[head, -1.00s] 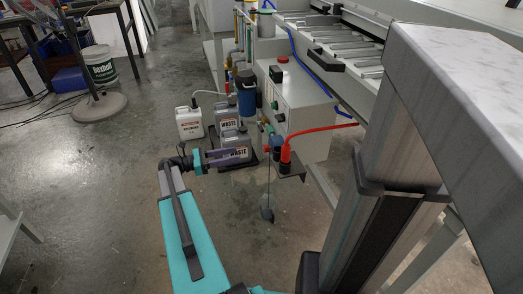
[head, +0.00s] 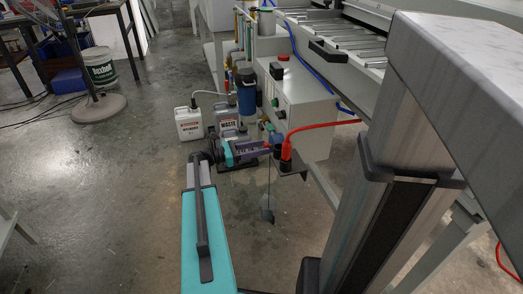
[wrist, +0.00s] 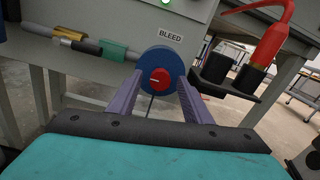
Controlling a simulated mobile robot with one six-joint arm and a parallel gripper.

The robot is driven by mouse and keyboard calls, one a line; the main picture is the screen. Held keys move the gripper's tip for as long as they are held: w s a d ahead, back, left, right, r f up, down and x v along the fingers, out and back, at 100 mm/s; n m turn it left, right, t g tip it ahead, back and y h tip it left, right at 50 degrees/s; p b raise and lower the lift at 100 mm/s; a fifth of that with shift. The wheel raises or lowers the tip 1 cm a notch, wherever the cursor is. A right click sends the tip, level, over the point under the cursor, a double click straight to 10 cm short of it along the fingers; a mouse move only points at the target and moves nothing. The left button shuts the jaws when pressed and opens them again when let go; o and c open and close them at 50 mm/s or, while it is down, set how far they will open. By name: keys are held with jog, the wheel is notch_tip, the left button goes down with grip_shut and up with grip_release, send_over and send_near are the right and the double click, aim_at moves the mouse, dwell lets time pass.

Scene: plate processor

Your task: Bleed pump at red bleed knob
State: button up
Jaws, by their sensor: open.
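The red bleed knob (wrist: 160,77) sits on the face of a round blue pump body (wrist: 158,56), under a white BLEED label (wrist: 171,36). My gripper (wrist: 160,82) is open. Its two purple fingers stand left and right of the knob, with their tips at the blue body's sides. I cannot tell whether they touch it.
A black socket with a red plug and hose (wrist: 268,46) is close right of the pump. A green-and-brass fitting (wrist: 115,50) is on the left. White and grey jugs (head: 189,124) stand on the floor behind my gripper.

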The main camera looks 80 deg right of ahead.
jog(key=shift+s+d, duration=0.2)
jog(key=shift+s, duration=0.25)
jog(key=c, duration=1.1)
jog(key=shift+o, duration=0.2)
